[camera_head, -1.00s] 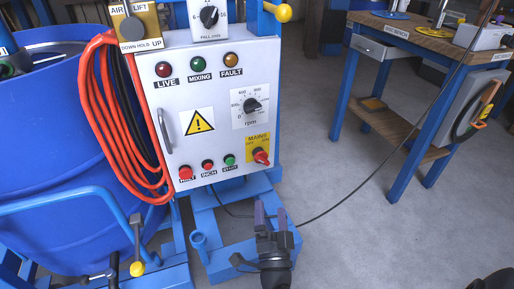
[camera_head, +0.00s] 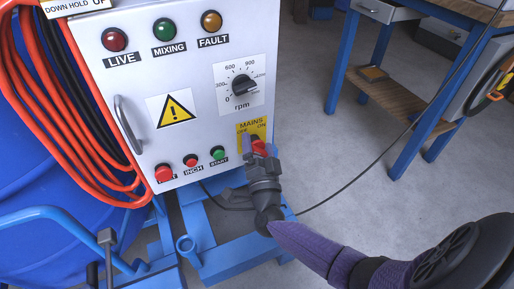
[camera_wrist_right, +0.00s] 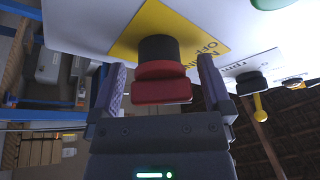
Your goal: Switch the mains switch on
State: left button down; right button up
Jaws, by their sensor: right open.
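The red mains switch (camera_head: 257,145) is on a yellow plate (camera_head: 247,128) marked OFF and ON, at the lower right of the white control panel (camera_head: 190,105). My right gripper (camera_head: 259,148) is at the switch from below and partly hides it, so its exact setting is hard to read. In the right wrist view the red switch handle (camera_wrist_right: 162,88) with its black base stands between the two open fingers of the right gripper (camera_wrist_right: 160,65). A gap shows between the handle and each finger. My left gripper is out of view.
Red HALT and INCH buttons (camera_head: 191,161) and a green START button (camera_head: 217,153) sit left of the switch. The rpm dial (camera_head: 243,86) is above it. A hanging cable (camera_head: 390,150) runs to the right of my gripper. A blue-legged workbench (camera_head: 410,150) stands at the right.

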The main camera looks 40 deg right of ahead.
jog(key=shift+c, duration=1.6)
jog(key=c, duration=0.9)
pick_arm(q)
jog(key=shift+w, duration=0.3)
